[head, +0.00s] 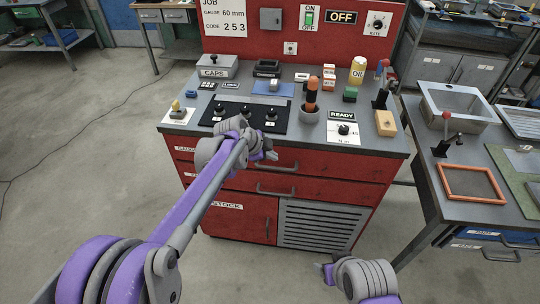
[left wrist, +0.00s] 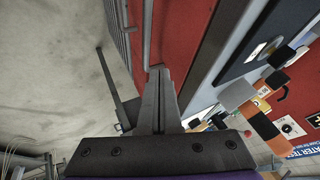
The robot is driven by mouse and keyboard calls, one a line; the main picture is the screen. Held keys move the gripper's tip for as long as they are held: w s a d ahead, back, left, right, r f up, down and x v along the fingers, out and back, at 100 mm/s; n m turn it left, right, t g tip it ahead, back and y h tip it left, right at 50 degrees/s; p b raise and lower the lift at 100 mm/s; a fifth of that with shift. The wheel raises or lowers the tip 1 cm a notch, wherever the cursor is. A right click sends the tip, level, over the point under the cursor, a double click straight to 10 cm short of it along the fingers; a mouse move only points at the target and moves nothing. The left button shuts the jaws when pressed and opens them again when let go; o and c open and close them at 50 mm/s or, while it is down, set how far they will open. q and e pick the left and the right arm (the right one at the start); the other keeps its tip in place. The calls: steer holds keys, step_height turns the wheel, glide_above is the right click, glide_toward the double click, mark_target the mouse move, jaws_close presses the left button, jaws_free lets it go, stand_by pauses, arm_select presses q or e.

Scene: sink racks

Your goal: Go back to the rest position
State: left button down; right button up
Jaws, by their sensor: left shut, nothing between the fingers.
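My left gripper (head: 271,154) reaches in from the left and is just in front of the red cabinet's front edge, near its top drawer. It is shut and empty; in the left wrist view its two fingers (left wrist: 161,92) lie together with nothing between them. My right gripper (head: 328,271) is low at the bottom centre, in front of the cabinet and over the floor. Only its side shows, so its fingers' opening cannot be made out.
The red cabinet (head: 235,187) carries a black knob panel (head: 246,115), a cup (head: 309,114) with an orange-handled tool, and a READY box (head: 343,130). A sink table (head: 425,165) stands right, with an orange frame (head: 470,183). The floor (head: 80,150) at left is clear except for a cable.

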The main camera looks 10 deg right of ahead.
arm_select(q)
steer(key=s+a+r+n+y, duration=0.1)
steer(key=s+a+r+n, duration=0.1)
steer(key=s+a+n, duration=0.35)
steer(key=s+a+r+n+y, duration=0.2)
steer(key=s+a+r+n, duration=0.1)
steer(key=s+a, duration=0.6)
steer(key=s+a+f+n+y, duration=0.1)
steer(key=s+a+f+n, duration=0.1)
steer(key=s, duration=0.4)
steer(key=s+a+f+n+y+p, duration=0.1)
steer(key=s+a+f+n, duration=0.1)
steer(key=s+a+n, duration=0.3)
steer(key=s+a+f+n+t+y, duration=0.1)
steer(key=s+a+f+n, duration=0.1)
steer(key=s, duration=0.6)
steer(key=shift+s+a+f+n, duration=0.15)
steer(key=shift+s+a+n, duration=0.25)
steer(key=shift+a+n, duration=0.6)
steer(key=shift+d+f, duration=0.1)
